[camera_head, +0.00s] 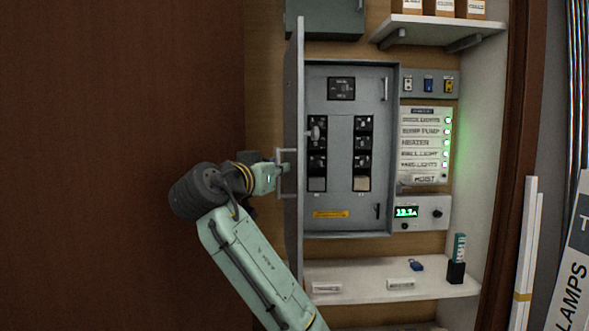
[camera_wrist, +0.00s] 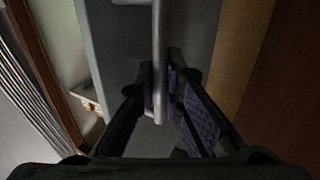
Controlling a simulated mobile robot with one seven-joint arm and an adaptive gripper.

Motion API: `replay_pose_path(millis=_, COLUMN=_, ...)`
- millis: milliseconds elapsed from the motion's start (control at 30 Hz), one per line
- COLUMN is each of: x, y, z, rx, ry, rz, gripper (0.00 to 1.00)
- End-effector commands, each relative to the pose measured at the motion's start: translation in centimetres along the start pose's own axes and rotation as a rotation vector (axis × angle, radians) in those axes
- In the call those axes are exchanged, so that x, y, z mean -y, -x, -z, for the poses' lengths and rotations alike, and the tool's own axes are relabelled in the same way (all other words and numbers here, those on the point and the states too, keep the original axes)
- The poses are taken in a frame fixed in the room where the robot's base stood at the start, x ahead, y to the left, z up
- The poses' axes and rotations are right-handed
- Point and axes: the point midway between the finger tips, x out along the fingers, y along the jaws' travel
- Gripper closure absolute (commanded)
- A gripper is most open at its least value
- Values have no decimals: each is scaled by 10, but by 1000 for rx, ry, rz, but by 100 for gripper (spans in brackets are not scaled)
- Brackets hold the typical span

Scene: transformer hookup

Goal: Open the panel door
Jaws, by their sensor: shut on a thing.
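The grey panel door (camera_head: 295,110) stands swung out from the left side of the grey breaker panel (camera_head: 341,215), seen almost edge-on. Behind it the panel front is exposed, with black breakers in two columns. My gripper (camera_head: 279,172) is at the door's handle, on the left face of the door. In the wrist view my gripper (camera_wrist: 161,85) has its two dark fingers on either side of the handle bar (camera_wrist: 159,45), shut on it near the bar's end. The door's grey face (camera_wrist: 120,60) fills the middle behind the bar.
A lit label board (camera_head: 425,145) and a meter (camera_head: 421,212) are right of the panel. A white shelf (camera_head: 350,290) below holds a blue padlock (camera_head: 416,265) and a black holder (camera_head: 456,272). A brown wall (camera_head: 110,120) fills the left side.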

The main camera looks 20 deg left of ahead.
Motion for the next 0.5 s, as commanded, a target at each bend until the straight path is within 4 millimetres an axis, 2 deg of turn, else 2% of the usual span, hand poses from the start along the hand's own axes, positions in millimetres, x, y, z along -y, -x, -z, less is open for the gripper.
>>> replay_pose_path(millis=133, x=8, y=2, z=0, rx=1, ry=0, rz=-22, gripper=100)
replay_pose_path(millis=500, x=9, y=2, z=1, rx=-2, ry=-1, rz=-28, gripper=100)
